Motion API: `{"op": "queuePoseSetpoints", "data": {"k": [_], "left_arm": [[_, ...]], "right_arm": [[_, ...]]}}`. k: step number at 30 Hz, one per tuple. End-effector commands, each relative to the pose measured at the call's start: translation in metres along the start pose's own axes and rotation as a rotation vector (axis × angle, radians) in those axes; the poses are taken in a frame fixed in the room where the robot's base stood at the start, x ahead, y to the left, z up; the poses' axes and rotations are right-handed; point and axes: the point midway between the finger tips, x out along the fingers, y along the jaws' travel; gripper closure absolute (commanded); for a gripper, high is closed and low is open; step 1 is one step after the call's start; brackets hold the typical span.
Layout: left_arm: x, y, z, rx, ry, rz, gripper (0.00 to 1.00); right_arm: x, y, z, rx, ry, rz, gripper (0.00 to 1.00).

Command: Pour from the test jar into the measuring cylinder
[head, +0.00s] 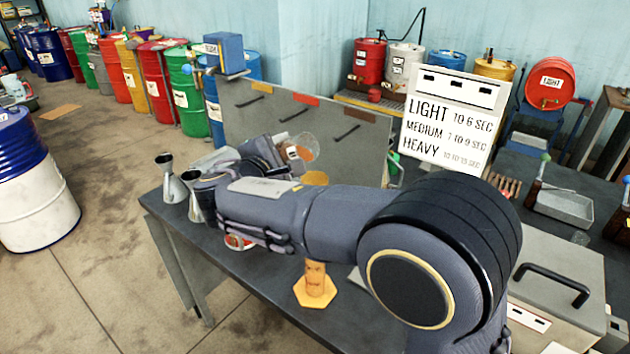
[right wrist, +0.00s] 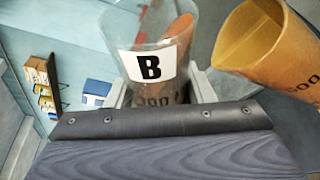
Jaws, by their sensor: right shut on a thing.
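The test jar (right wrist: 150,68), clear with a white label marked B, is between the fingers of my right gripper (right wrist: 160,98), which is shut on it. An orange patch shows through its upper part; I cannot tell whether it is oil. In the head view the jar (head: 305,146) is tilted, its mouth toward the right. The amber measuring cylinder (right wrist: 272,55) is close beside the jar in the wrist view, apart from it. In the head view its orange hexagonal foot (head: 315,288) stands on the table and my arm hides its middle. My left gripper is out of view.
Metal flared cups (head: 173,183) stand at the table's left end. A grey panel (head: 345,128) with coloured tags rises behind. A white sign (head: 452,118) with times stands behind right. A grey case (head: 560,270) with a black handle is at the right. Drums line the wall.

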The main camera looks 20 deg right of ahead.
Motion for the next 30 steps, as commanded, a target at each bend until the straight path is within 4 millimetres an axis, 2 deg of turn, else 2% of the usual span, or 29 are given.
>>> {"op": "queuePoseSetpoints", "data": {"k": [15, 30], "left_arm": [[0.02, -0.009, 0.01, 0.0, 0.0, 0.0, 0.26], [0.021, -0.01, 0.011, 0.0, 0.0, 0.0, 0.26]], "right_arm": [[0.0, 0.002, 0.0, 0.107, 0.0, 0.044, 0.79], [-0.001, 0.004, 0.001, 0.125, -0.001, 0.051, 0.79]]}}
